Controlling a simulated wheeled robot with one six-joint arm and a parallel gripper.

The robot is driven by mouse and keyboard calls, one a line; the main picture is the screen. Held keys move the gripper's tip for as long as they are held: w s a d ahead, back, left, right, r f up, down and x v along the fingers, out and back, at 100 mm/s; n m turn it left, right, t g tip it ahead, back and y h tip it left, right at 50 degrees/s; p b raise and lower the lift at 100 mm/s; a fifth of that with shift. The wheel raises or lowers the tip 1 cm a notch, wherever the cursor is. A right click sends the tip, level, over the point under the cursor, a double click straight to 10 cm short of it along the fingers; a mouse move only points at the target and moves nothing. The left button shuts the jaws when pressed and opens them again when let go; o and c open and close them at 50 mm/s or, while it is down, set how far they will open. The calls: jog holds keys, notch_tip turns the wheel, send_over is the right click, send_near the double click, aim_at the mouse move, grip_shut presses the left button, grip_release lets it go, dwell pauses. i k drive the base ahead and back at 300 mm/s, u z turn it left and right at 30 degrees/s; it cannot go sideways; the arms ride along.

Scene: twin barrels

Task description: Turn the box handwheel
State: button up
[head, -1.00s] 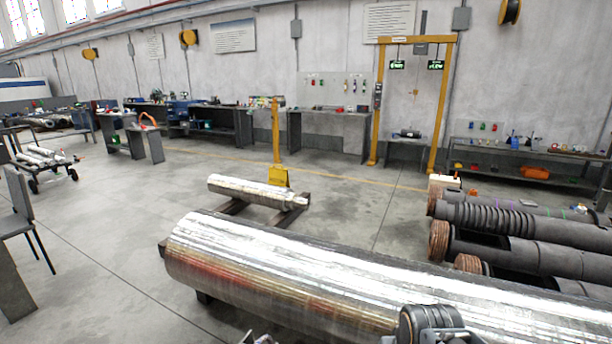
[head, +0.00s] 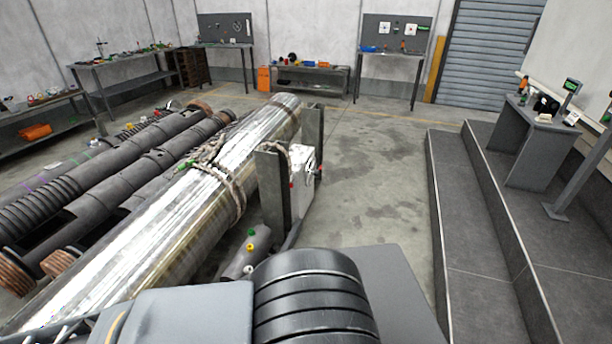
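A small white box (head: 302,163) is at the middle of the head view, against upright grey steel posts (head: 272,190) beside the long shiny barrel (head: 150,230). Small red spots show on the box's sides. I cannot make out a handwheel on it; the face turned away from me is hidden. My own dark ribbed arm part fills the bottom centre, in front of the floor near the posts. My gripper is not in view.
Ropes or cables wrap the barrel near the box. A grey pipe with yellow and green knobs (head: 246,250) lies below the posts. Dark barrels (head: 90,190) lie at left. Clear floor (head: 375,190) lies right of the box, bounded by dark steps (head: 465,220).

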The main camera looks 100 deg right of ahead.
aim_at(316, 173)
jog(key=z, duration=4.1)
jog(key=i, duration=2.45)
jog(key=u, duration=1.1)
jog(key=i, duration=0.75)
jog(key=u, duration=0.75)
